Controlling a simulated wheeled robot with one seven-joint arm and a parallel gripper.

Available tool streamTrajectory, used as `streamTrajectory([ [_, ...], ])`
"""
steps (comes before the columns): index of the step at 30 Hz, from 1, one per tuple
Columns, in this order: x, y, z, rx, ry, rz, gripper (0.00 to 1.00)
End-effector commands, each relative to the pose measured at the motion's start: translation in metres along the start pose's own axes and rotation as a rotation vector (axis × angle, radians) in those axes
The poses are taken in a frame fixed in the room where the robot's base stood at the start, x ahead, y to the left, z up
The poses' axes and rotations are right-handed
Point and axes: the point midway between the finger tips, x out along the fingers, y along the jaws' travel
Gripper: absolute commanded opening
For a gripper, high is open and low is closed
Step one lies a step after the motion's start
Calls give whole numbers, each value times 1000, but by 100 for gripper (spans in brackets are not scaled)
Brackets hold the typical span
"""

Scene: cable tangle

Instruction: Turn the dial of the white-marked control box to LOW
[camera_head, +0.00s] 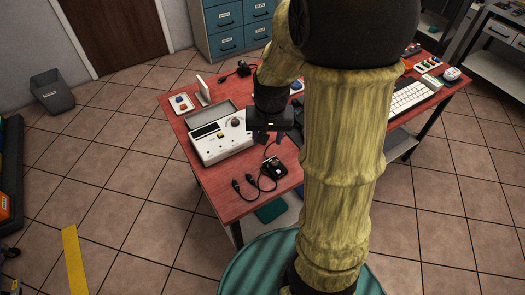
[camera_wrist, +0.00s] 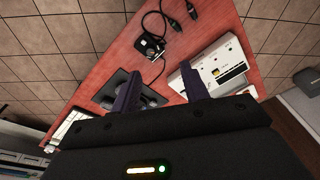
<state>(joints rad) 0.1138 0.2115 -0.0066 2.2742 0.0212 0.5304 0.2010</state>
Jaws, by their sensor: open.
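A small dark control box (camera_head: 273,167) with a knob on top and light marking lies near the front edge of the red table, its black cable looping to the left. It also shows in the wrist view (camera_wrist: 150,45), beyond my fingertips. Another small dark box (camera_head: 243,68) with a cable lies at the back of the table. I cannot tell for sure which carries the white mark, and no dial setting is readable. My gripper (camera_head: 268,138) is above the table, behind the nearer box. In the wrist view its fingers (camera_wrist: 160,72) are apart with nothing held between them.
A large white panel device (camera_head: 222,147) with a round dial stands left of my gripper. Cable plugs (camera_head: 243,184) lie near the front edge. The front left corner is bare.

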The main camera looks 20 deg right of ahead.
Motion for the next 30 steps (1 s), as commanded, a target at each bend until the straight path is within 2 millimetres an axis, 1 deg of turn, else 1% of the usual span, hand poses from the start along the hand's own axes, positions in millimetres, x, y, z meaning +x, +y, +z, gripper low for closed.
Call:
streamTrajectory([
  [1, -7, -2, 8, -29, 9, -3, 45],
  [9, -26, -14, 46, -200, 59, -15, 45],
  [15, -35, -15, 71, -300, 92, -21, 45],
  [20, -37, -16, 80, -336, 103, -23, 45],
  [27, -37, -16, 80, -339, 104, -23, 45],
  [28, -37, -16, 80, -339, 104, -24, 43],
  [29, -37, -16, 80, -339, 104, -23, 37],
  [30, -37, -16, 80, -339, 104, -23, 36],
])
